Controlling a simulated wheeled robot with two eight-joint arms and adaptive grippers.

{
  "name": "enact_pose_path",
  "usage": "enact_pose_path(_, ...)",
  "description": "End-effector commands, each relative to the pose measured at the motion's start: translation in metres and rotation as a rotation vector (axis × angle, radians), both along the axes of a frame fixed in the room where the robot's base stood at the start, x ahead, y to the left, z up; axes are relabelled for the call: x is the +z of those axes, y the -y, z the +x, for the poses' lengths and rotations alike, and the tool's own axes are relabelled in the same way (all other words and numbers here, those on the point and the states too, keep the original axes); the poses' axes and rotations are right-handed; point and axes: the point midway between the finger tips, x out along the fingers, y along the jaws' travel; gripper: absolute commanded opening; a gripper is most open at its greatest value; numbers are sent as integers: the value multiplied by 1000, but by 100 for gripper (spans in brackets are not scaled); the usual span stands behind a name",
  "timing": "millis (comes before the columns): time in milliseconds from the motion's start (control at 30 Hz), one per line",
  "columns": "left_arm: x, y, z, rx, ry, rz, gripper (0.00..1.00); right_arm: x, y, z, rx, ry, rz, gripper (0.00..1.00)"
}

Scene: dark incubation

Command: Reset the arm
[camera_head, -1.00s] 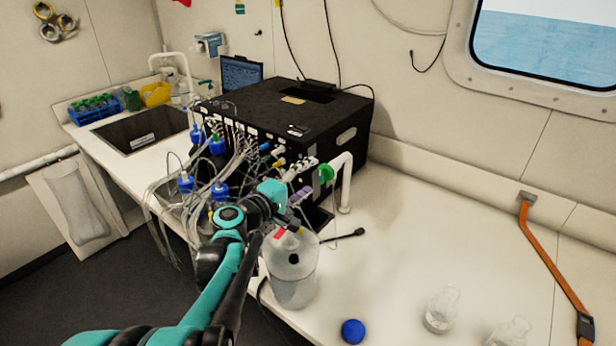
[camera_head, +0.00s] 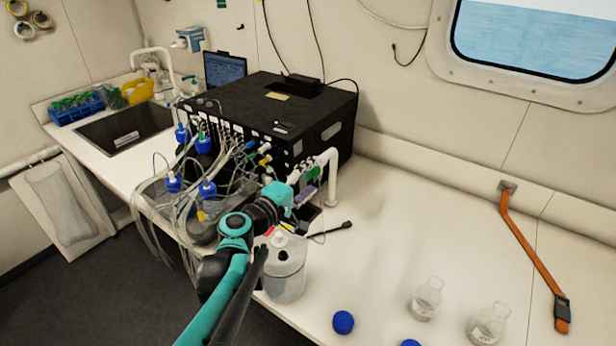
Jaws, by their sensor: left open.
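My left arm comes up from the bottom edge, teal and black. Its gripper (camera_head: 299,212) is at the right front corner of the black machine, in front of the white bent pipe (camera_head: 331,178). It is open, and I see nothing held in it. Its fingers are small and partly lost against the dark parts behind. A translucent bottle (camera_head: 287,276) with liquid stands just below the gripper, partly covered by the arm. I cannot tell whether they touch. My right gripper is not in view.
The black machine (camera_head: 270,108) with tubes and blue-capped bottles fills the middle of the counter. Two clear flasks (camera_head: 426,299) (camera_head: 488,324) and blue caps (camera_head: 344,322) (camera_head: 410,343) stand at the front right.

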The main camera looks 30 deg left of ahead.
Motion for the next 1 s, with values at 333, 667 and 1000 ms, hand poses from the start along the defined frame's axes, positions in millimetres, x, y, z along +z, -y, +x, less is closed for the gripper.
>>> enact_pose_path(333,-3,8,-1,-16,-14,20,69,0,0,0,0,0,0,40)
enact_pose_path(667,-90,152,-76,-401,-354,603,69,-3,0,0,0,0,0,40)
enact_pose_path(1000,-158,162,-178,-652,-619,1257,69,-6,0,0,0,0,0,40)
